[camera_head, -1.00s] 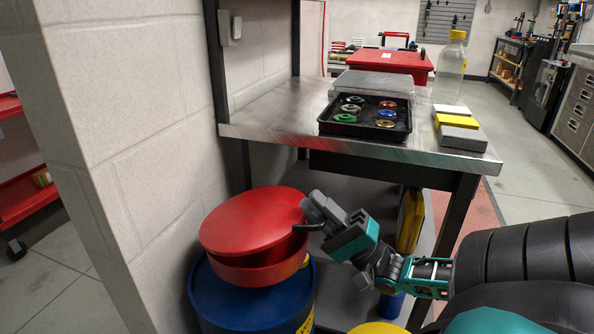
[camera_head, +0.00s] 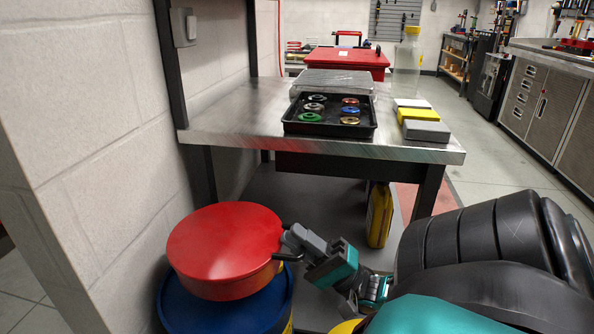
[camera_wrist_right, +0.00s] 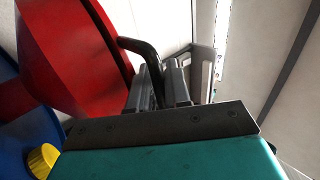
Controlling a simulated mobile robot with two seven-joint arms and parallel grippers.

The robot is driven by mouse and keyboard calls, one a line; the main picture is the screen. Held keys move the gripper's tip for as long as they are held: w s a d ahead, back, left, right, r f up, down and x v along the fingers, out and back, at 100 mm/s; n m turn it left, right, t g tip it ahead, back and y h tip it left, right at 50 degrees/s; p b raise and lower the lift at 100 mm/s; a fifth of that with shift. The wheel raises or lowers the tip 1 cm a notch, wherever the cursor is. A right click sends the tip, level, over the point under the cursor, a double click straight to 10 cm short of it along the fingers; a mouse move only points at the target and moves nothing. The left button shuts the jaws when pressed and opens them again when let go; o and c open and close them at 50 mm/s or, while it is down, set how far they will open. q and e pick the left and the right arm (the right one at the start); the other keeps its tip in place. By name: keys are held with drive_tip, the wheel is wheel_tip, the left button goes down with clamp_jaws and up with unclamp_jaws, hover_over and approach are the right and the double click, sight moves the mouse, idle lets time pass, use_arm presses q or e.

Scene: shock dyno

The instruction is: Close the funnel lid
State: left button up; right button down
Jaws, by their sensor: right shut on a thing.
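The red funnel lid (camera_head: 222,240) lies flat on the red funnel (camera_head: 232,287) on top of the blue drum (camera_head: 220,316), with no gap showing in the head view. Its black handle (camera_wrist_right: 148,58) sticks out from the rim. My right gripper (camera_head: 290,245) is at the lid's right side, shut on the handle; the right wrist view shows the handle between the fingers (camera_wrist_right: 160,82). My left gripper is not in view.
A metal workbench (camera_head: 230,122) stands behind, with a black tray (camera_head: 330,128) of several coloured rings and small boxes (camera_head: 425,131). A yellow container (camera_head: 379,214) stands below it. The wall (camera_head: 90,150) is close on the left.

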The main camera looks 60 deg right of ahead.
drive_tip(key=c, duration=1.5)
unclamp_jaws()
drive_tip(key=shift+s+d, duration=0.2)
drive_tip(key=shift+s, duration=0.05)
drive_tip(key=shift+o, duration=0.9)
drive_tip(key=shift+s+d, duration=0.1)
drive_tip(key=shift+s, duration=0.05)
drive_tip(key=shift+o, duration=0.8)
use_arm(q)
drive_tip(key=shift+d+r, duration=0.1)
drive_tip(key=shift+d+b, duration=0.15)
drive_tip(key=shift+b, duration=0.45)
use_arm(e)
drive_tip(key=v, duration=1.2)
drive_tip(key=shift+s+f, duration=0.25)
drive_tip(key=shift+f, duration=0.05)
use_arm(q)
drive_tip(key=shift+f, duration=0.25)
